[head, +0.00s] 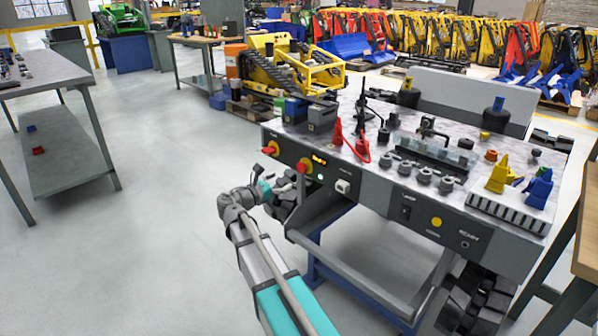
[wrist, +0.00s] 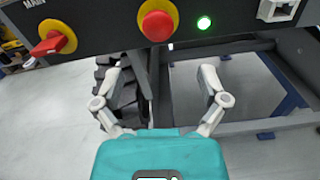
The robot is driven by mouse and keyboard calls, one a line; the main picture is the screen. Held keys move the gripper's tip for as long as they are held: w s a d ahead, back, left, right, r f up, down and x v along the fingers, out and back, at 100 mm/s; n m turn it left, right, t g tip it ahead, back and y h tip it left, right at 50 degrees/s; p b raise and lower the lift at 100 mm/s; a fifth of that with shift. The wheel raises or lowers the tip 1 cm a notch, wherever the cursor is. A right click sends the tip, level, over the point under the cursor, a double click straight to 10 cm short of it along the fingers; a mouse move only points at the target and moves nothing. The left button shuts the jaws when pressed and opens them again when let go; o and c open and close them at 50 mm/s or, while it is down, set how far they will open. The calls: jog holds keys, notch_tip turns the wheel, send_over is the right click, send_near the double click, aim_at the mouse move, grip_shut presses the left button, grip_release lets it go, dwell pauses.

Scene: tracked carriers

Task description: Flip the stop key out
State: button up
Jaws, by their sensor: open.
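The bench's front panel (head: 388,200) carries a red rotary switch on a yellow plate (wrist: 52,38) marked MAIN, a red round stop button on a yellow ring (wrist: 158,22), a lit green lamp (wrist: 204,23) and a white fitting (wrist: 278,9), partly cut off by the wrist view's top edge. In the head view the white fitting (head: 343,186) sits right of the red stop button (head: 304,166). I cannot tell for sure which part is the stop key. My gripper (wrist: 160,74) is open and empty, below the panel and apart from it; it also shows in the head view (head: 284,196).
A black track (head: 480,302) shows under the bench at right, and another dark track (wrist: 124,98) lies behind my left finger. Grey frame bars (head: 375,266) run beneath the panel. The floor (head: 150,235) to the left is clear. A grey table (head: 45,72) stands far left.

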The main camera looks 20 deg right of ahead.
aim_at(301, 170)
jog(key=x, duration=0.9)
jog(key=shift+w+d, duration=0.1)
jog(key=shift+d, duration=0.2)
grip_shut()
jog(key=shift+v, duration=0.95)
jog(key=shift+c, duration=0.2)
grip_release()
jog(key=shift+f, duration=0.1)
jog(key=shift+o, duration=0.2)
jog(key=v, duration=1.2)
